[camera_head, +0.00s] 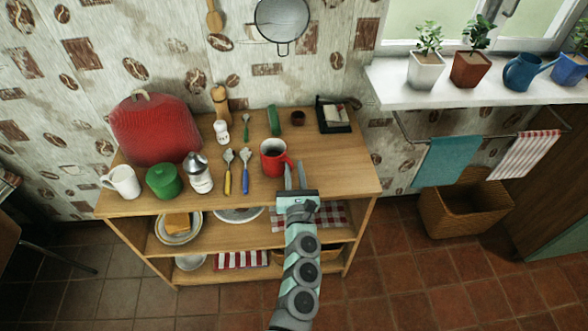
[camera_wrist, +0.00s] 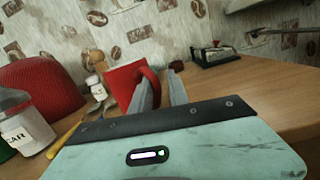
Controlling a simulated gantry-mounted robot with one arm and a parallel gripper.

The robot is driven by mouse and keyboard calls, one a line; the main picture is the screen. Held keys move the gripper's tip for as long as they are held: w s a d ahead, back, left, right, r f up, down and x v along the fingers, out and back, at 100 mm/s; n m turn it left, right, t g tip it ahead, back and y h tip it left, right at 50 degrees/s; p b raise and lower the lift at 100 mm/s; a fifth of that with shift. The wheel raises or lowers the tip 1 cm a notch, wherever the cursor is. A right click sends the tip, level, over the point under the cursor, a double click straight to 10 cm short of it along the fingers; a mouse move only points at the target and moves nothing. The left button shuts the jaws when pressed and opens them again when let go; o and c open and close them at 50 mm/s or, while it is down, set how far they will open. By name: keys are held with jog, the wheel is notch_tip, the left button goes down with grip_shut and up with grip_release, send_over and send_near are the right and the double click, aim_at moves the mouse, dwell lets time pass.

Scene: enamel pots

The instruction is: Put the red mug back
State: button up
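The left fingertip overlaps the handle in the wrist view. I cannot tell whether it touches the handle.
The wooden shelf top (camera_head: 335,178) also holds a green canister (camera_head: 164,181), a sugar jar (camera_head: 199,177), a white mug (camera_head: 123,181), yellow- and blue-handled utensils (camera_head: 245,177) and a red cover (camera_head: 155,128). A black tray (camera_head: 333,116) sits at the back right. The top's right front is clear.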

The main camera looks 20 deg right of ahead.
jog(key=shift+o, duration=0.7)
jog(key=shift+r, duration=0.25)
jog(key=p+v, duration=0.3)
jog(key=v, duration=0.9)
jog(key=shift+f, duration=0.15)
